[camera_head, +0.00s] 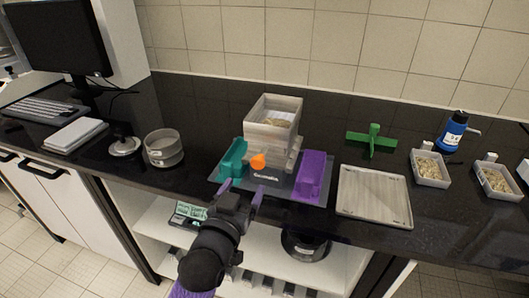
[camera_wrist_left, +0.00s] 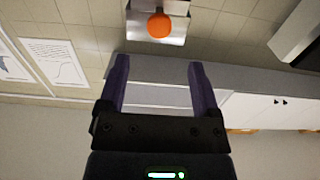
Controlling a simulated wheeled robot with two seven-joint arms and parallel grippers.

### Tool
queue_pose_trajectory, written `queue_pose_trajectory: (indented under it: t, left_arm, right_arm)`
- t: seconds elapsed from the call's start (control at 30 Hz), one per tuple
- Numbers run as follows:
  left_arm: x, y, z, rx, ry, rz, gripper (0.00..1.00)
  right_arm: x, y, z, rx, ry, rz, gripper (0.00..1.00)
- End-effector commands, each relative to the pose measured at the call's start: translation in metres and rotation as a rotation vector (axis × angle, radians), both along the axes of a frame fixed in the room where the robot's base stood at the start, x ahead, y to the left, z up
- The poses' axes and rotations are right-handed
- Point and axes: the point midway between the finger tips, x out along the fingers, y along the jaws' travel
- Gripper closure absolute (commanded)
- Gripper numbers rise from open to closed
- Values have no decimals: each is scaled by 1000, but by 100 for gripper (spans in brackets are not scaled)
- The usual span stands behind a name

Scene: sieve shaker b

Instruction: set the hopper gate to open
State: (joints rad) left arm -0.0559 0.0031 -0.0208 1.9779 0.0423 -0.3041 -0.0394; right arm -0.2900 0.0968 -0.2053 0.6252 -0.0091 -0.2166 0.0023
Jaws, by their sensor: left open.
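The hopper (camera_head: 272,135) is a pale box with an open top, holding some material, on a dark base plate between a teal block and a purple block. An orange knob (camera_head: 257,161) sits low on its front; I take it to be the gate's handle. The knob also shows in the left wrist view (camera_wrist_left: 160,25), in front of a metal plate. My left gripper (camera_head: 241,190) is open and empty, in front of the knob and apart from it. Its two purple fingers (camera_wrist_left: 159,72) point towards the knob. The gate's opening is not clearly visible. My right gripper is not in view.
The teal block (camera_head: 232,158) and purple block (camera_head: 314,172) flank the hopper. To the right are an empty tray (camera_head: 374,195), a green cross-shaped piece (camera_head: 372,141), filled trays (camera_head: 429,167) and a blue bottle (camera_head: 452,131). A round sieve (camera_head: 163,148) stands left.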

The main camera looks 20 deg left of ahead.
Motion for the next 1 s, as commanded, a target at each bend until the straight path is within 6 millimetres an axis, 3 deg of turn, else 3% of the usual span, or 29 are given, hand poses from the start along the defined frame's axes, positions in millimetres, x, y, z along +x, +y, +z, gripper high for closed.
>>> queue_pose_trajectory:
  t: [0.17, 0.4, 0.77, 1.0]
  left_arm:
    - [40, -1, -4, -1, -1, 0, 19]
    - [84, -3, -4, -1, 2, 0, 19]
    - [94, -3, -2, 0, 3, 0, 19]
    - [94, -3, -2, 0, 4, 0, 67]
  right_arm:
    - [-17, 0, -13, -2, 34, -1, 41]
    - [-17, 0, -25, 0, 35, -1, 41]
    - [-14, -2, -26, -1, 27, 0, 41]
    - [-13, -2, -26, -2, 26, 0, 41]
